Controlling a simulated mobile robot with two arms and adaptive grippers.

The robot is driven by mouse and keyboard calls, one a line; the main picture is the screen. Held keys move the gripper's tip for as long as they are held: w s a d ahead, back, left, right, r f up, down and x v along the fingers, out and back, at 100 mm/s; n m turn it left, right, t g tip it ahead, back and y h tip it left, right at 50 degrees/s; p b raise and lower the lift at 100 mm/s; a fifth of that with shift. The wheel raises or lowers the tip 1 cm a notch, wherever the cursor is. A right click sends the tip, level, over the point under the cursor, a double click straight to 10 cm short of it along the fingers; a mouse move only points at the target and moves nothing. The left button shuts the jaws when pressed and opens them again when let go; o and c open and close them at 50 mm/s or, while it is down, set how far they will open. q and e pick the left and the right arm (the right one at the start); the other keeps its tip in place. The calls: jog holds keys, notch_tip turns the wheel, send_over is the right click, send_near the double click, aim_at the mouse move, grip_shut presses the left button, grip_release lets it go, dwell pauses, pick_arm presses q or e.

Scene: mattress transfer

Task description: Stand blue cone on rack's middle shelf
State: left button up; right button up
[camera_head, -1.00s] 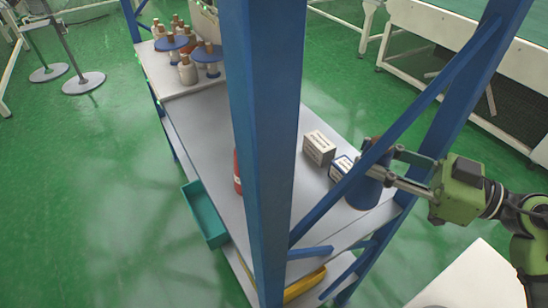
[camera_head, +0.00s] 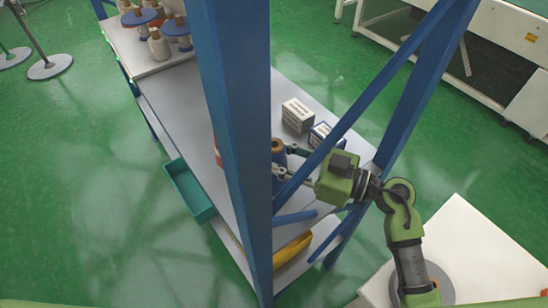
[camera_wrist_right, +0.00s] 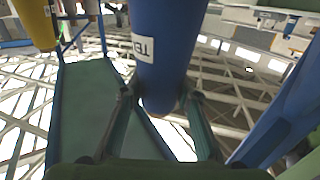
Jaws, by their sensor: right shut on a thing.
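The blue cone (camera_head: 279,158) with a brown top is at the rack's (camera_head: 236,130) grey middle shelf (camera_head: 185,110), just right of the near blue post. A brace and my gripper hide part of it. My right gripper (camera_head: 291,163) reaches in from the right and is shut on the cone. In the right wrist view, the blue cone (camera_wrist_right: 178,40) with a white label is between the fingertips of the gripper (camera_wrist_right: 160,98). Whether its base touches the shelf cannot be told. My left gripper is not in view.
Two small boxes, one grey (camera_head: 297,115) and one blue-white (camera_head: 320,133), stand on the shelf behind the cone. Several spools and bottles (camera_head: 160,45) stand at the far left. A diagonal brace (camera_head: 360,100) crosses near my right arm. The shelf's left part is clear.

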jog(key=shift+f, duration=0.55)
jog(key=o, duration=1.3)
jog(key=shift+f, duration=0.15)
jog(key=b+v, duration=0.2)
jog(key=v, duration=1)
